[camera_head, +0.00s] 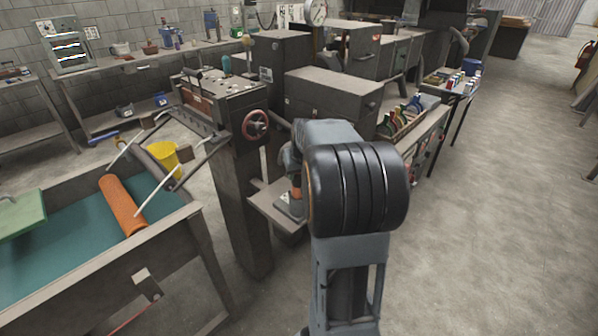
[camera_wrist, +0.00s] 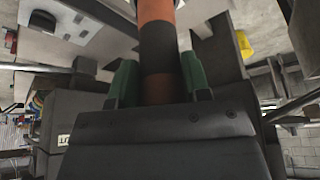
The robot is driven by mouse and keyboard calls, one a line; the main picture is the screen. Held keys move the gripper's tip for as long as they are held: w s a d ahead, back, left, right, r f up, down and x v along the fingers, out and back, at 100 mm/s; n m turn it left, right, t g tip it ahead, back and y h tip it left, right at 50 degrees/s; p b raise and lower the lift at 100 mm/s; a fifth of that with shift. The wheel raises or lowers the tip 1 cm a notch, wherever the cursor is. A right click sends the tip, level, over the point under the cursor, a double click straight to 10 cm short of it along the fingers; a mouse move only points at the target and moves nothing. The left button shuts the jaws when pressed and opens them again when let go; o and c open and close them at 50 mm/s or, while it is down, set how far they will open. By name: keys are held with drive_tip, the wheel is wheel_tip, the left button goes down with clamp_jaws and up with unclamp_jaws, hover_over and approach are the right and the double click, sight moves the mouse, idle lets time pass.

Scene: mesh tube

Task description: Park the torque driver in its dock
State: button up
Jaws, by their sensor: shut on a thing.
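The torque driver (camera_wrist: 158,45), a cylinder banded orange and black, stands between the green-padded fingers of my gripper (camera_wrist: 157,82) in the wrist view. The fingers are shut on it from both sides. Its upper end runs out of the top of the picture. In the head view, a small orange part of the driver (camera_head: 297,192) shows left of my arm, above a small shelf (camera_head: 268,203) on the machine post. A grey fitting (camera_head: 288,208) sits on this shelf, perhaps the dock. My arm hides most of the gripper; I cannot tell whether driver and fitting touch.
A machine with a red handwheel (camera_head: 255,124) stands just above the shelf. At left is a teal-topped table (camera_head: 60,235) with an orange mesh roll (camera_head: 122,205). A yellow bucket (camera_head: 163,160) stands behind it. The floor at right is clear.

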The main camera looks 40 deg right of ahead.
drive_tip(key=shift+f+b, duration=0.5)
drive_tip(key=shift+f, duration=0.15)
idle(0.5)
drive_tip(key=o, duration=1.1)
drive_tip(key=v, duration=1.3)
drive_tip(key=shift+r, duration=0.45)
drive_tip(key=s+a+f+n+p, duration=0.1)
drive_tip(key=s+a+f, duration=0.2)
drive_tip(key=a, duration=0.4)
drive_tip(key=s+a+f+n+y+p, duration=0.1)
drive_tip(key=s+a+f, duration=0.2)
drive_tip(key=s+a, duration=0.2)
drive_tip(key=s+a+f+n+p, duration=0.1)
drive_tip(key=s+a+f+n, duration=0.1)
drive_tip(key=a, duration=0.7)
drive_tip(key=shift+s+a+f+g+y, duration=0.35)
drive_tip(key=shift+s+f, duration=0.25)
drive_tip(key=shift+s, duration=0.5)
drive_tip(key=shift+d, duration=0.15)
